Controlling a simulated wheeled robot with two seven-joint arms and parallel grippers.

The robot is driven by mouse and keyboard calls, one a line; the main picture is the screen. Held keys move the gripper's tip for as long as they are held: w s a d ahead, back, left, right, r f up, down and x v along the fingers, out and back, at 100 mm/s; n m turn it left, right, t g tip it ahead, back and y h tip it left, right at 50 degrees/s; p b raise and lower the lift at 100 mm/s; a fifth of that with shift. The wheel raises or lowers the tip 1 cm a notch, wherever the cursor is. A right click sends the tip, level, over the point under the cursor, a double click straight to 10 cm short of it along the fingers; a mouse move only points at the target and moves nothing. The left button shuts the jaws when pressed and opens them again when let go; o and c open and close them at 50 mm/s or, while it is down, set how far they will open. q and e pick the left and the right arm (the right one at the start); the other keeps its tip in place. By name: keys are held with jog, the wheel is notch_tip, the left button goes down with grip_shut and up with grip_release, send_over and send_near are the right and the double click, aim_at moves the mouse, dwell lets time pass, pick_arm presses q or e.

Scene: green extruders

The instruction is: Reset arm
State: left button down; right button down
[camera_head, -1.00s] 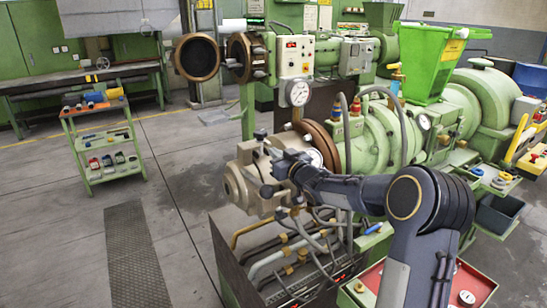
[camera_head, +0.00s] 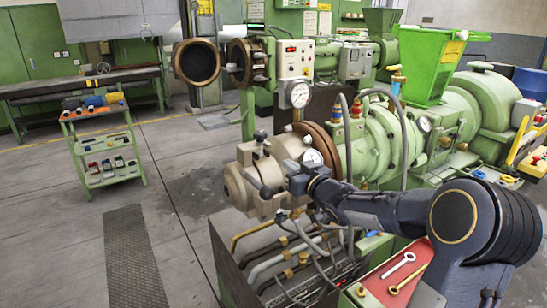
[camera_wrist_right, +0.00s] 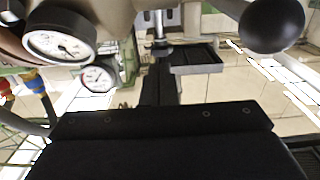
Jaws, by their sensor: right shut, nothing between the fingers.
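My right arm comes in from the lower right in the head view. My right gripper (camera_head: 297,181) is small and dark there, at the front of the extruder's beige head (camera_head: 258,185). In the right wrist view my right gripper (camera_wrist_right: 160,85) shows its dark fingers close together with nothing held. A pressure gauge (camera_wrist_right: 60,45) and a black ball knob (camera_wrist_right: 272,22) sit close to it there. I cannot tell whether the gripper touches the head. My left gripper is not in view.
Hoses and pipes (camera_head: 300,250) run below the extruder head. A red tray (camera_head: 400,265) with wrenches lies under my right arm. A green hopper (camera_head: 435,65) stands behind. A green cart (camera_head: 105,140) with tools stands at the left. The floor between cart and extruder is clear.

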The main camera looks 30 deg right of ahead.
jog(key=shift+s, duration=0.65)
jog(key=s+a+f+g+y, duration=0.1)
jog(key=s+a+f+g, duration=0.3)
jog(key=s, duration=0.7)
jog(key=s+a+f+m+g, duration=0.1)
jog(key=s+a+f+g, duration=0.3)
jog(key=s+a, duration=0.3)
jog(key=s+a+f+m+g+y, duration=0.1)
jog(key=s+a+f+g, duration=0.3)
jog(key=s, duration=1.3)
jog(key=shift+s+a+y, duration=0.15)
jog(key=shift+a+y, duration=0.15)
jog(key=shift+a, duration=0.7)
jog(key=c, duration=2.1)
grip_release()
